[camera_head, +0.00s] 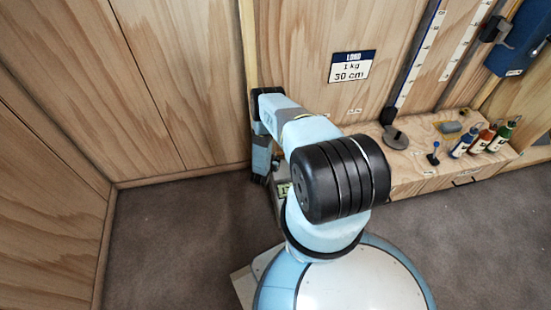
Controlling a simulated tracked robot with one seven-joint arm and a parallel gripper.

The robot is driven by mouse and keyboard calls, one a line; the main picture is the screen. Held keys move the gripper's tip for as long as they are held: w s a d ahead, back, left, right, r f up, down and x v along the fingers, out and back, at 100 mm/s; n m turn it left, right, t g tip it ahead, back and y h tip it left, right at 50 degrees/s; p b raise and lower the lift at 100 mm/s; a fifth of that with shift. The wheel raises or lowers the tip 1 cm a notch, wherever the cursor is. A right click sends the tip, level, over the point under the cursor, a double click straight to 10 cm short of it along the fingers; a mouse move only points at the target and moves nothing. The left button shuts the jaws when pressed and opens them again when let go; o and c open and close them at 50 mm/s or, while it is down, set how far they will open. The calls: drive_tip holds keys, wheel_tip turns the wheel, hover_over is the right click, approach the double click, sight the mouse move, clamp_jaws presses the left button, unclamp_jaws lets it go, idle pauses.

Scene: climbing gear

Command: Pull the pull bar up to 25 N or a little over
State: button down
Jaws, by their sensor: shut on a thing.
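My blue and black arm reaches forward from the body and bends down at the wall. My gripper (260,178) is at its lower end, near the floor by the left end of the wooden bench, and is shut. The pull bar between its fingers is hidden by the gripper and my arm. A small greenish display (284,188) shows partly beside my arm. Its figures are too small and too covered to read.
A sign (352,67) on the wooden wall reads "LOAD 1 kg 30 cm". The wooden bench (430,172) holds a dark disc (396,138) and several bottles (481,140). White scales (419,55) and a blue device (518,38) are on the wall. Carpet at left is clear.

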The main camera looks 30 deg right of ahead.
drive_tip(key=shift+w+r, duration=0.2)
drive_tip(key=shift+r, duration=1.3)
idle(1.0)
drive_tip(key=shift+f, duration=2.65)
drive_tip(key=c, duration=1.4)
unclamp_jaws()
drive_tip(key=o, duration=0.4)
drive_tip(key=shift+s, duration=0.15)
drive_tip(key=v, duration=1.3)
drive_tip(key=shift+s+a, duration=0.25)
drive_tip(key=shift+a, duration=0.1)
